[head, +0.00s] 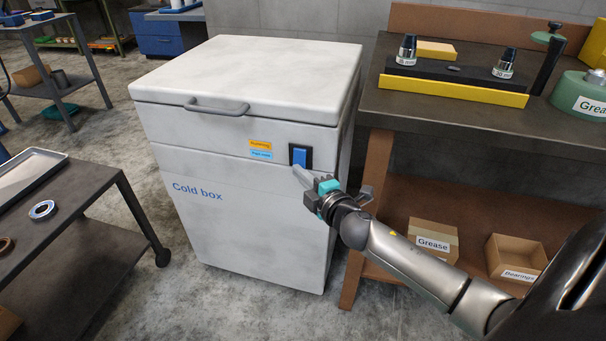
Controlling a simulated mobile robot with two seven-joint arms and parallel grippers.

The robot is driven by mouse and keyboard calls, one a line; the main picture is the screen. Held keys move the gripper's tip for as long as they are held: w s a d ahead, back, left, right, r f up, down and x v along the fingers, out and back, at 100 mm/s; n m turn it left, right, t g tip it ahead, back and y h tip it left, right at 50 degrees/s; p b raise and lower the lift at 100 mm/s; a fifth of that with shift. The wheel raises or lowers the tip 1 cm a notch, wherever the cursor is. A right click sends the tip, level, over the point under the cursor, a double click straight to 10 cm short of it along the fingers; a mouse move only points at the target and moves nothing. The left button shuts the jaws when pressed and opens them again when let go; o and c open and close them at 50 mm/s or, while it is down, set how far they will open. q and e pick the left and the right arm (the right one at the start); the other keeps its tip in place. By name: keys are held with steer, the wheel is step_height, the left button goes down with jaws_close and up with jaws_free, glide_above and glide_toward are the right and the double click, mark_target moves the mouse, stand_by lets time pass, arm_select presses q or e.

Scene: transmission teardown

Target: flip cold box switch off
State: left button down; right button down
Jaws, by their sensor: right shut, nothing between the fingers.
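The white cold box (235,130) stands on the floor in the middle of the head view, with its lid down and a grey handle on the front. Its switch is a blue rocker (299,157) in a dark frame at the upper right of the front face. An orange and a light blue label sit left of it. My right gripper (297,169) is shut and empty, its fingertips just below the switch at its lower edge. I cannot tell whether they touch it. The rocker's exact tilt is too small to tell. My left gripper is not in view.
A dark workbench (440,122) stands close on the right, with a green grease tub (578,97) on top and cardboard boxes (433,240) on its lower shelf. A cart (60,205) with a tray is at the left. Bare floor lies in front of the cold box.

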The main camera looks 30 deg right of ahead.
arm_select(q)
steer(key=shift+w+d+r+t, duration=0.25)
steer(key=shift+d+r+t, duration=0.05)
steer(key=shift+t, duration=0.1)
arm_select(e)
steer(key=shift+w+d+f, duration=0.15)
steer(key=shift+w+d, duration=0.35)
steer(key=shift+d, duration=0.15)
